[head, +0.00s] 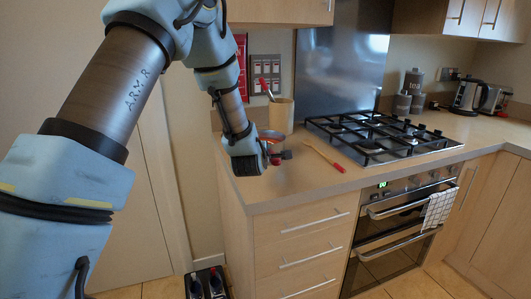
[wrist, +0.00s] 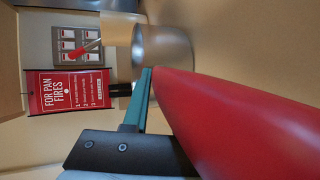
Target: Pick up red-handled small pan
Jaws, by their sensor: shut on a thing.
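The small pan (head: 272,141) has a silver body and a red handle. It is at the left end of the counter, partly behind my gripper. Its red handle (wrist: 235,125) fills the lower right of the wrist view, and the silver body (wrist: 165,52) shows beyond it. My gripper (head: 277,156) is shut on the handle. One teal-lined finger lies along the handle in the wrist view; the other finger is hidden there. I cannot tell whether the pan touches the counter.
A beige utensil pot (head: 281,116) with a red-handled utensil stands close behind the pan. A wooden utensil with a red handle end (head: 338,168) lies on the counter to the right, before the gas hob (head: 380,135). A red pan-fire sign (wrist: 68,93) hangs on the wall.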

